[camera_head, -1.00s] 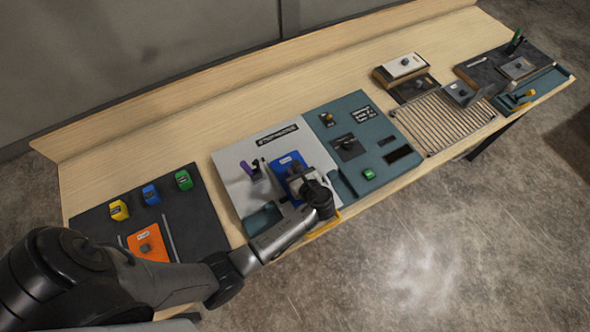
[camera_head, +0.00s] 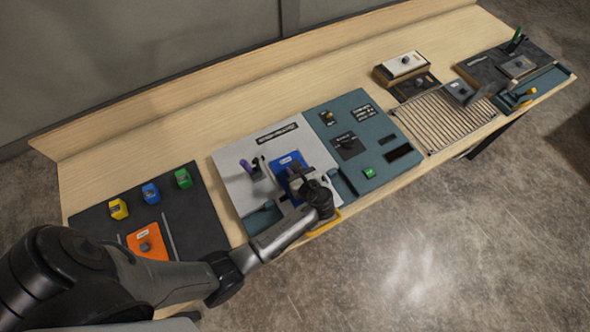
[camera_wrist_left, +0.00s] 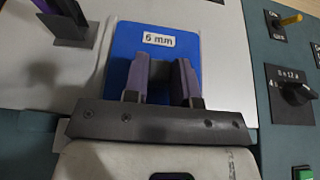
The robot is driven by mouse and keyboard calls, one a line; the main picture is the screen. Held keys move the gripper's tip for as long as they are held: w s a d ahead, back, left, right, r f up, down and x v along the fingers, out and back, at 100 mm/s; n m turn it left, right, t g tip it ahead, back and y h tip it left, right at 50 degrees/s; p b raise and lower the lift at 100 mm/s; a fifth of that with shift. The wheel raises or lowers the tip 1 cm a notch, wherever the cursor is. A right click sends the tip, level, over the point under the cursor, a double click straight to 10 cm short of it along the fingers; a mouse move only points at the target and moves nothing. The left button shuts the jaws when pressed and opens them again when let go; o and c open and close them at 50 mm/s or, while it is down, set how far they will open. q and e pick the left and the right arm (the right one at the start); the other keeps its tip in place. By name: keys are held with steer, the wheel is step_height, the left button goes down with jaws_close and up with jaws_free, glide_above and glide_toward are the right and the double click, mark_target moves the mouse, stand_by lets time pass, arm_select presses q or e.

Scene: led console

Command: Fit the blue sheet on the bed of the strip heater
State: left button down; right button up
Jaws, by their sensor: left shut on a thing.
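The blue sheet (camera_head: 283,164), labelled 6 mm, lies over the light grey panel (camera_head: 233,168) of the strip heater, at mid-picture in the head view. It fills the upper middle of the left wrist view (camera_wrist_left: 124,45). My left gripper (camera_head: 295,176) is over its near part. In the wrist view the gripper (camera_wrist_left: 160,78) is shut, its purple-padded fingers on either side of a grey grip on the sheet. The gripper hides the sheet's near end and the bed under it, so I cannot tell whether the sheet is seated. My right gripper is out of view.
A purple-handled lever (camera_head: 246,166) stands left of the sheet. A teal control panel (camera_head: 378,140) with a black knob (camera_head: 348,145) adjoins on the right. A dark mat (camera_head: 195,222) at left holds an orange sheet (camera_head: 143,239) and several coloured blocks. The bench behind is clear.

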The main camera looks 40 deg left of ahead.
arm_select(q)
steer(key=shift+f, duration=0.5)
stand_by(0.3)
steer(key=c, duration=0.8)
jaws_free()
steer(key=shift+c, duration=0.2)
steer(key=p+v, duration=0.7)
steer(key=v, duration=0.5)
steer(key=shift+d+r, duration=0.15)
steer(key=shift+s+d+r+p, duration=0.15)
steer(key=shift+s+d+p, duration=0.15)
steer(key=shift+d+p, duration=0.3)
